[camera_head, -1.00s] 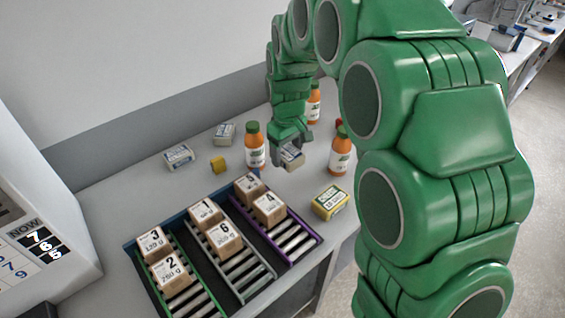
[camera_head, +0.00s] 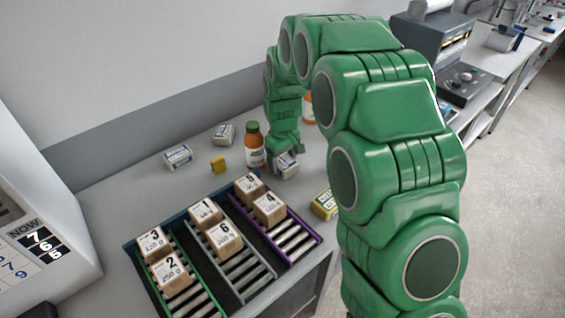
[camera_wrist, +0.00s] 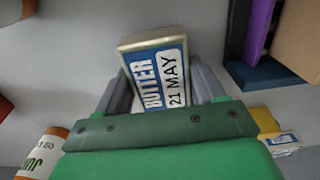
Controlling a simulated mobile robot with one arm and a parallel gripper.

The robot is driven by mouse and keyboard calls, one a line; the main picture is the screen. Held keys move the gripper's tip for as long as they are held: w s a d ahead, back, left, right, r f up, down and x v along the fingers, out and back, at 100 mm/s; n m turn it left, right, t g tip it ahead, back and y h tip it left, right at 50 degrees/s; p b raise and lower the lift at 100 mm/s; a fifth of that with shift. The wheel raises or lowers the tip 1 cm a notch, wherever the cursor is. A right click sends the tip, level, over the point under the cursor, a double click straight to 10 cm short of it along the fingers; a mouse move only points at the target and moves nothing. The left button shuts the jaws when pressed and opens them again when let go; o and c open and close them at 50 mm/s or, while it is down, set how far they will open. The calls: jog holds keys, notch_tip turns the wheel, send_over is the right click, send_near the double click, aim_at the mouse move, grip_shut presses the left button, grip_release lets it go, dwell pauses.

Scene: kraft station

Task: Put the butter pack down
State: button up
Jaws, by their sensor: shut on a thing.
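The butter pack (camera_wrist: 158,75), white and blue with "BUTTER 21 MAY" on it, sits between the two grey fingers of my gripper (camera_wrist: 165,85) in the wrist view. In the head view my gripper (camera_head: 283,155) is low over the grey counter, and the butter pack (camera_head: 287,168) shows beneath it. I cannot tell whether the pack touches the counter. Two similar white and blue packs lie farther left, one (camera_head: 178,156) and one (camera_head: 224,134).
An orange bottle (camera_head: 254,146) stands just left of my gripper. A rack (camera_head: 233,268) with numbered boxes lies in front. A yellow-green box (camera_head: 325,204) is partly behind my arm. Bare counter (camera_head: 200,180) lies between.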

aim_at(283, 159)
jog(key=shift+f, duration=0.5)
jog(key=o, duration=1.2)
jog(key=shift+f, duration=0.1)
jog(key=shift+o, duration=0.2)
notch_tip(283, 159, up, 12)
jog(key=s+d+r+m, duration=0.2)
jog(key=s+d+r, duration=0.2)
jog(key=s+d, duration=0.4)
jog(key=s+d+r+m, duration=0.25)
jog(key=s+d, duration=0.25)
jog(key=s, duration=0.4)
jog(key=s+d+m+g, duration=0.1)
jog(key=s+d+m, duration=0.1)
jog(key=s, duration=1)
jog(key=s+d+m, duration=0.2)
jog(key=s+d, duration=0.3)
jog(key=s, duration=0.7)
jog(key=shift+d+f+g, duration=0.15)
jog(key=shift+d+g, duration=0.15)
jog(key=shift+g, duration=0.1)
